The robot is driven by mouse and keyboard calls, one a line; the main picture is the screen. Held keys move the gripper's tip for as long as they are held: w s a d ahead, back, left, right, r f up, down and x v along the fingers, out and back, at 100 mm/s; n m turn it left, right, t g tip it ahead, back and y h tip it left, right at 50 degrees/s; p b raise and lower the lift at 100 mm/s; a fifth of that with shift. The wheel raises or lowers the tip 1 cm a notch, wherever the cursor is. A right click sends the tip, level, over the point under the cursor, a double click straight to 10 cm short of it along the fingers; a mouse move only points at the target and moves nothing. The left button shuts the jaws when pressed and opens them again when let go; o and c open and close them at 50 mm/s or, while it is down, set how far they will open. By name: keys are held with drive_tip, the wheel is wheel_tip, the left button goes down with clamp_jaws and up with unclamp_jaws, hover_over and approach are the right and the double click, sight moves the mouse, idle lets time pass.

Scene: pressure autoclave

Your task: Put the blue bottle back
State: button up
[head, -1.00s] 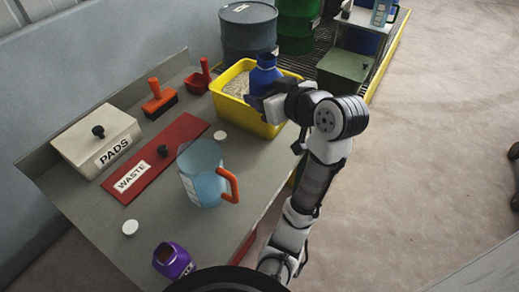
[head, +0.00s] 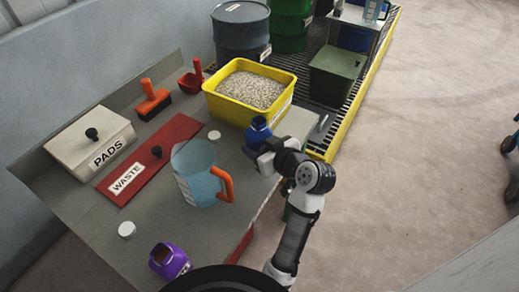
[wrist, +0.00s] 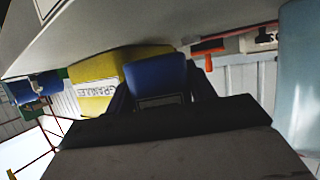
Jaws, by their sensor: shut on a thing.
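The blue bottle (head: 258,132) is uncapped and looks roughly upright, a little tilted. My gripper (head: 262,150) is shut on it, in front of the yellow tub and near the bench's right edge. In the wrist view the bottle (wrist: 157,78) sits between my fingers, with the yellow tub (wrist: 96,82) behind it to the left. I cannot tell whether the bottle's base touches the bench. My gripper hides its lower part.
A clear jug with an orange handle (head: 196,175) stands left of my gripper. The yellow tub (head: 225,107) holds pale granules. Drums (head: 241,34) and a green box (head: 336,75) stand behind.

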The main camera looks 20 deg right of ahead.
drive_tip(key=shift+f, duration=1.15)
drive_tip(key=shift+f, duration=0.2)
drive_tip(key=o, duration=1.2)
drive_tip(key=shift+r, duration=0.15)
drive_tip(key=shift+s+r, duration=0.1)
drive_tip(key=shift+r, duration=0.05)
drive_tip(key=b+v, duration=0.1)
drive_tip(key=v, duration=1)
drive_tip(key=shift+s+d+r, duration=0.1)
drive_tip(key=shift+s+d, duration=0.1)
drive_tip(key=shift+s, duration=0.15)
